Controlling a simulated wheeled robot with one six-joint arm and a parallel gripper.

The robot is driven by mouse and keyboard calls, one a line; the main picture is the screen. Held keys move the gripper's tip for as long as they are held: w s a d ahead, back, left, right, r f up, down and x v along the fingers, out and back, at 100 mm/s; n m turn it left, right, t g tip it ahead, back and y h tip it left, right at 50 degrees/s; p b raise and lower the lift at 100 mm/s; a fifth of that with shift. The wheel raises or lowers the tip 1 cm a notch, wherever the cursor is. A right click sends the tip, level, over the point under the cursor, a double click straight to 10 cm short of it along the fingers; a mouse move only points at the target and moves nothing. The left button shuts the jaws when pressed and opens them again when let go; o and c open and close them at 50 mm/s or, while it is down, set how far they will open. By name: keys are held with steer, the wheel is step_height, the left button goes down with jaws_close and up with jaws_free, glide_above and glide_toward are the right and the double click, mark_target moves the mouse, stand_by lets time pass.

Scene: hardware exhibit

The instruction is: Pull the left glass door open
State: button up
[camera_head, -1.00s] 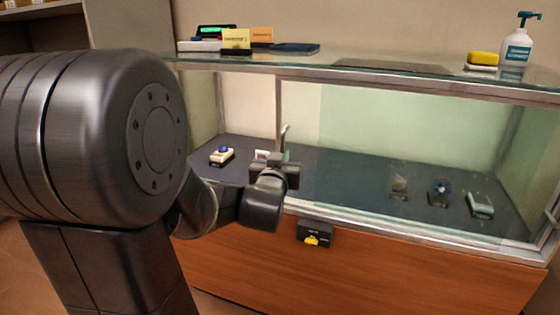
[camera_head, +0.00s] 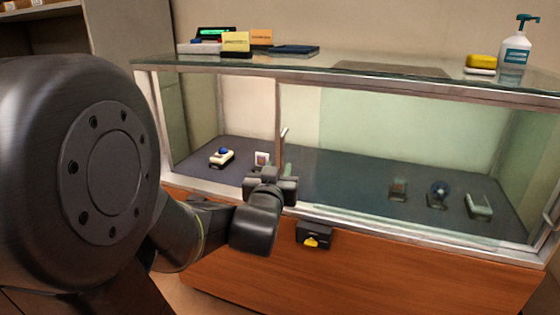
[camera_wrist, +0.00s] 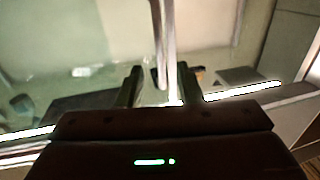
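The left glass door (camera_head: 235,115) is the left front pane of a display case. I see no clear gap at its edge. A slim upright handle (camera_head: 284,135) rises near the middle frame post. My gripper (camera_head: 272,182) is in front of the case's lower front rail, just below the handle. In the wrist view the two dark fingers (camera_wrist: 161,84) stand apart, and an upright metal bar (camera_wrist: 163,45) shows between and beyond them. I cannot tell whether they touch it. The gripper hides the handle's lower end in the head view.
A black lock box (camera_head: 314,234) with a yellow part is on the wooden front. A pump bottle (camera_head: 516,45) and a yellow sponge-like block (camera_head: 481,61) stand on the glass top. Brown floor shows at lower left.

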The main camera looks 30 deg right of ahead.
mark_target(282, 157)
steer(key=p+v, duration=0.1)
steer(key=v, duration=0.7)
steer(key=shift+s+a, duration=0.25)
steer(key=shift+s, duration=0.05)
steer(key=b+x, duration=0.2)
steer(key=x, duration=1.2)
steer(key=shift+a, duration=0.2)
